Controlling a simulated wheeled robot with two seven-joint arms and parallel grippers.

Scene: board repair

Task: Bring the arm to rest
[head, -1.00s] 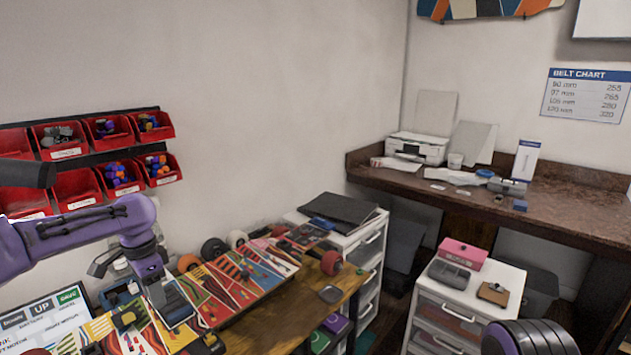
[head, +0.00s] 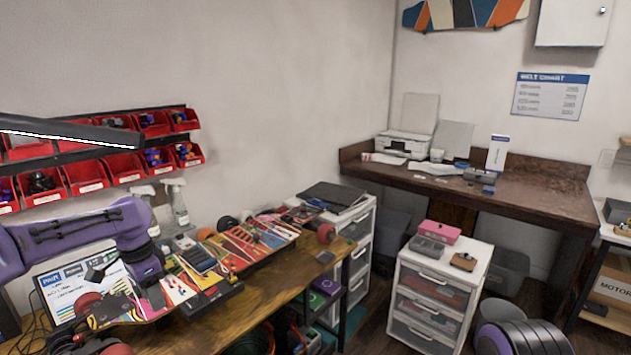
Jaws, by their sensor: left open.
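My left arm (head: 70,238), purple and dark grey, comes in from the left over the workbench. It bends down at the purple wrist. My left gripper (head: 152,290) hangs below the wrist, above the left part of the wooden bench. It is open, and I see nothing held in it. The fingertips are hard to tell apart from the dark things behind them. My right gripper is not in view; a dark ringed part of my own body shows at the bottom right.
The wooden workbench (head: 262,297) carries colourful decks, wheels and tools. Red bins (head: 85,177) hang on the wall above it, near my arm. Spray bottles (head: 179,206) stand behind the wrist. A white drawer unit (head: 432,282) stands to the right, with a brown counter (head: 545,196) behind.

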